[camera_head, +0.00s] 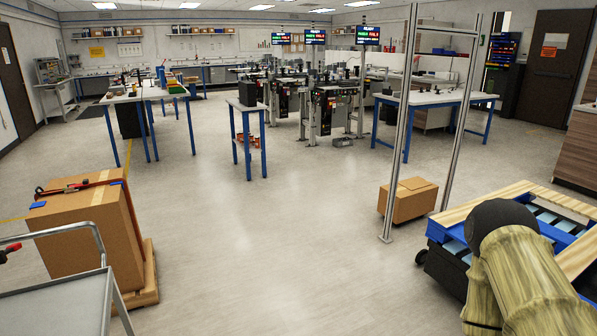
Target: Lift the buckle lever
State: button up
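A large cardboard box (85,235) stands on a wooden pallet (148,280) at the left. An orange-red strap (128,205) runs over its top and down its side. A dark and red buckle (62,188) lies on top of the box along the strap. It is too small here to tell its lever apart or how the lever is set. A thick tan arm link with a dark rounded end, which looks like mine, reaches up at the bottom right. It is far from the strapped box. My gripper is not in view.
A grey cart (60,300) stands at the bottom left, in front of the box. A metal frame (398,130) and a small carton (408,200) stand right of centre. A blue unit with wooden planks (470,212) is at the right. The middle floor is clear.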

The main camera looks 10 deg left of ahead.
aim_at(86, 182)
jog(key=u, duration=0.2)
jog(key=i, duration=1.85)
jog(key=u, duration=1.4)
jog(key=i, duration=2.35)
jog(key=u, duration=0.05)
